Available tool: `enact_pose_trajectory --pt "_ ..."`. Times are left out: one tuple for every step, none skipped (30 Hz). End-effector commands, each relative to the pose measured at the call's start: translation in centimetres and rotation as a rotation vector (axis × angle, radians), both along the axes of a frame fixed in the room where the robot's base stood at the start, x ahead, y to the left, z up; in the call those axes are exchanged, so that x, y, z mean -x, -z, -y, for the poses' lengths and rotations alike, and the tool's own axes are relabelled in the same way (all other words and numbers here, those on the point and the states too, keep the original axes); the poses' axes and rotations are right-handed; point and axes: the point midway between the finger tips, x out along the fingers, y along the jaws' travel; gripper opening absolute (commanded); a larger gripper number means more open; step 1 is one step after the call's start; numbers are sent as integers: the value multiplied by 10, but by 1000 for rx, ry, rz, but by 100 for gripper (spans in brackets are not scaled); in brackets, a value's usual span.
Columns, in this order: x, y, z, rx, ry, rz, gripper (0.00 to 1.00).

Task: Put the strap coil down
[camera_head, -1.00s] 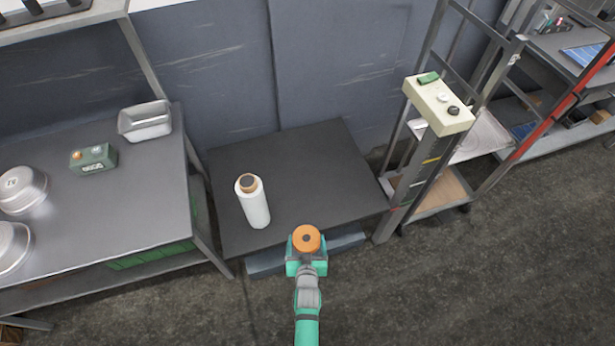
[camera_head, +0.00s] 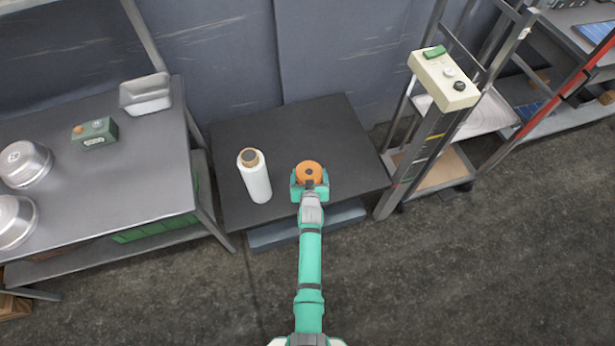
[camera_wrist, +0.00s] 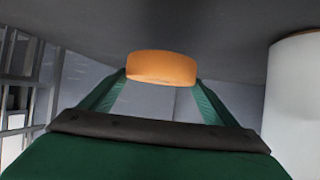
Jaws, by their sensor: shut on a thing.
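The orange strap coil (camera_head: 309,171) is held at the end of my gripper (camera_head: 309,184), above the front part of the dark table (camera_head: 285,125). In the wrist view the coil (camera_wrist: 162,68) sits between the two green fingers (camera_wrist: 162,88), which are shut on it. I cannot tell how high the coil is above the table top. A white stretch-wrap roll (camera_head: 256,180) with a brown core stands upright on the table, just left of my gripper. It also shows at the right edge of the wrist view (camera_wrist: 294,105).
A metal bench (camera_head: 100,190) with round pans (camera_head: 24,165), a loaf tin (camera_head: 146,95) and a green control box (camera_head: 95,131) stands at left. A post with a cream button box (camera_head: 443,80) stands at right. The table's back and right areas are bare.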

Motion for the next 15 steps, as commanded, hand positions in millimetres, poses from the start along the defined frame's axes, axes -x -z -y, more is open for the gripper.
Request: enact_pose_trajectory --pt "-1 2 0 0 0 2 52" --pt "-1 4 0 -1 0 2 52" --pt "-1 7 0 -1 0 2 52" --pt "-1 11 0 -1 0 1 52" --pt "-1 15 0 -2 1 1 52" --pt "-1 21 0 -2 1 1 52" --pt "-1 25 0 -2 1 1 52" --pt "-1 29 0 -1 0 1 52" --pt "-1 34 0 -1 0 1 52" --pt "-1 37 0 -2 1 1 52" --pt "-1 40 0 -2 1 2 52" --pt "-1 43 0 -2 1 2 52" --pt "-1 44 0 -1 0 2 52" --pt "-1 44 0 -1 0 3 52" --pt "-1 45 0 0 0 3 52"
